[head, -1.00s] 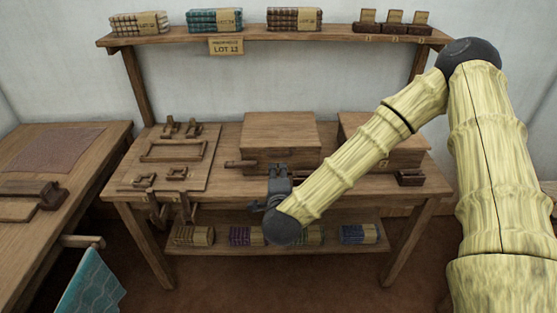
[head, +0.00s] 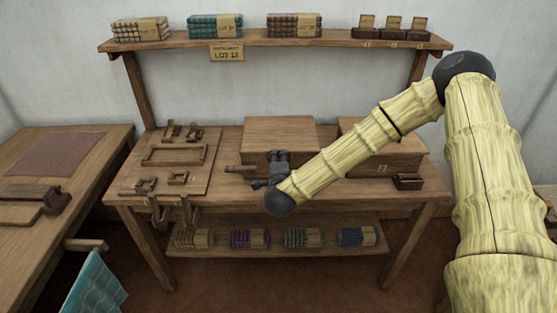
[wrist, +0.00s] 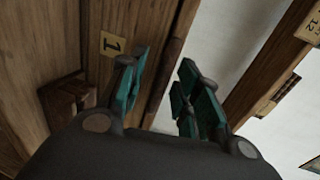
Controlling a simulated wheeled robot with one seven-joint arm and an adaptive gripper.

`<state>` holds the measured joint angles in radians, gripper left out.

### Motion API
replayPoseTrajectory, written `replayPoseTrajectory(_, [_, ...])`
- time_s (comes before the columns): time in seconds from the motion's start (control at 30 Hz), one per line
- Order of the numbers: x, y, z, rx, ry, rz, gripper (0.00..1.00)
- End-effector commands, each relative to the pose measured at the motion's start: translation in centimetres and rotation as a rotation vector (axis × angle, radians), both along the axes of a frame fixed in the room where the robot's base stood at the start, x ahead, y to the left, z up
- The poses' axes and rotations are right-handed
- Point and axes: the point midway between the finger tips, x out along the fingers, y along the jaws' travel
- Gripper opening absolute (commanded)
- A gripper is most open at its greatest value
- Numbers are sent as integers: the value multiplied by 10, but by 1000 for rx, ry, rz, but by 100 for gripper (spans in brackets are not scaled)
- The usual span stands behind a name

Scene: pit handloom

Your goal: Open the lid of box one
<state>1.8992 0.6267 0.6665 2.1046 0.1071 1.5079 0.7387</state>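Box one (head: 300,132) is a wooden box with a flat closed lid, standing on the table near its middle. In the wrist view its front carries a yellow label marked 1 (wrist: 112,45), and the lid's edge (wrist: 166,62) runs beside it. My gripper (head: 280,155) is at the front of this box. One finger is close to the front face and the other is on the lid side; whether either touches is unclear.
A second closed wooden box (head: 400,155) stands to the right, partly behind my arm. A board with wooden frames (head: 175,155) lies to the left. A shelf (head: 345,37) with bundles and small boxes runs above. A dark small tray (head: 408,182) sits at the right front.

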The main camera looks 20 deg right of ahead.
Motion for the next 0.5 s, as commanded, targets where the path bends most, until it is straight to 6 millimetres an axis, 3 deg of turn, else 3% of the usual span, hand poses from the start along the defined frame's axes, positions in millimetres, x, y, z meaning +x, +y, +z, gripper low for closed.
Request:
replayPoseTrajectory(0.3, [2,0,-1,0,0,1,33])
replayPoseTrajectory(0.5, [2,0,-1,0,0,1,0])
